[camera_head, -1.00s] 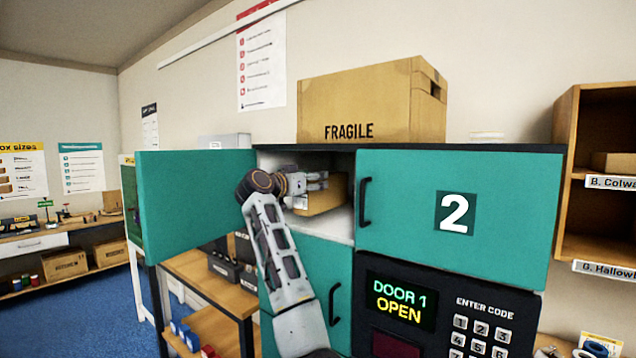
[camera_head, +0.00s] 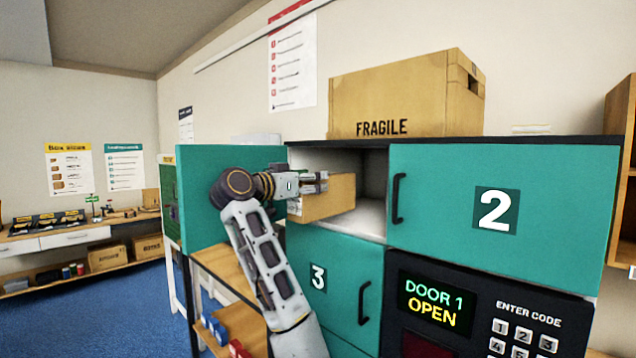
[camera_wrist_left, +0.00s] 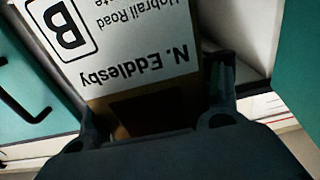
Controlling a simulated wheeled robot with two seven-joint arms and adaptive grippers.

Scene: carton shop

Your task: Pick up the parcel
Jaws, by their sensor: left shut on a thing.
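The parcel (camera_head: 330,197) is a small brown carton at the mouth of the open top-left locker compartment (camera_head: 371,212). My left gripper (camera_head: 318,182) is shut on it, and part of the parcel sticks out past the compartment's front edge. In the left wrist view the parcel's white label (camera_wrist_left: 130,50) reads "N. Eddlesby" with a boxed "B", upside down, between the fingers. The teal compartment door (camera_head: 200,165) stands swung open to the left, behind my left arm. My right gripper is not in view.
Closed door 2 (camera_head: 560,200) is right of the compartment, and door 3 (camera_head: 335,265) is below. A keypad panel display (camera_head: 432,303) reads "DOOR 1 OPEN". A large FRAGILE carton (camera_head: 400,100) stands on top. A wooden shelf (camera_head: 622,180) is at far right.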

